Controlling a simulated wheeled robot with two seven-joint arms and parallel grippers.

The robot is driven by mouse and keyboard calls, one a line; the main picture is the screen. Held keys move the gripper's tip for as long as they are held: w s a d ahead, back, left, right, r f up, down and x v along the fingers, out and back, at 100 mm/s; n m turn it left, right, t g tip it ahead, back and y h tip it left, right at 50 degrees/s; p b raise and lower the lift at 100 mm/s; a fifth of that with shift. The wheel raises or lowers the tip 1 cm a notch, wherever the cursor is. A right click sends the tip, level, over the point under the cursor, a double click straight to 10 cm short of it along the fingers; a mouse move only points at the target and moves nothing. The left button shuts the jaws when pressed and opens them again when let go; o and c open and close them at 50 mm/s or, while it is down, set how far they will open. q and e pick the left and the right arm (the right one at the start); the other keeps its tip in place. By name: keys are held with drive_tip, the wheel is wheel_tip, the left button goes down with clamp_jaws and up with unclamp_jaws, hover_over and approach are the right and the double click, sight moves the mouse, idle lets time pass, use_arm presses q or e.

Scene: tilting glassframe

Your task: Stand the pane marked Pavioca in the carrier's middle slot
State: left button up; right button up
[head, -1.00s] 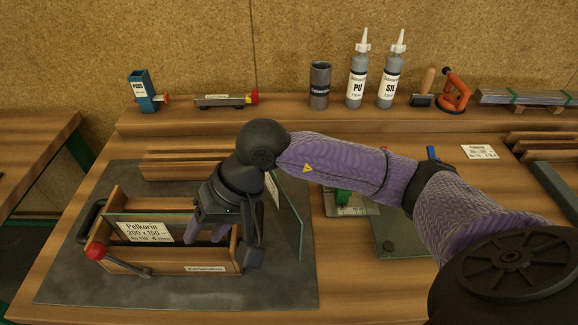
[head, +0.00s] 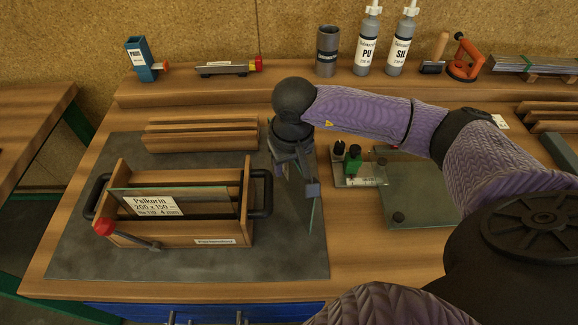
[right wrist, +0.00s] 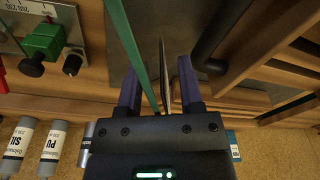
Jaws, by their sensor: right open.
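The wooden carrier (head: 185,238) stands on the grey mat at left. A pane labelled Pelkorin (head: 205,200) stands in it; I cannot tell in which slot. Another glass pane (head: 313,213) stands nearly edge-on right of the carrier, at the mat's right side; its marking is not readable here. My right gripper (head: 305,180) is above and around this pane, jaws open. In the right wrist view the pane's green edge (right wrist: 133,45) runs between the two fingers (right wrist: 158,90), with a thin dark edge beside it. My left gripper is not in view.
A glass sheet (head: 415,190) lies flat at right, beside a device with a green knob (head: 353,165). Slotted wooden blocks (head: 200,135) lie behind the carrier. Bottles (head: 368,45), a dark cup (head: 327,52) and an orange tool (head: 465,62) line the back shelf.

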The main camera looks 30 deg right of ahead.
clamp_jaws()
idle(1.3)
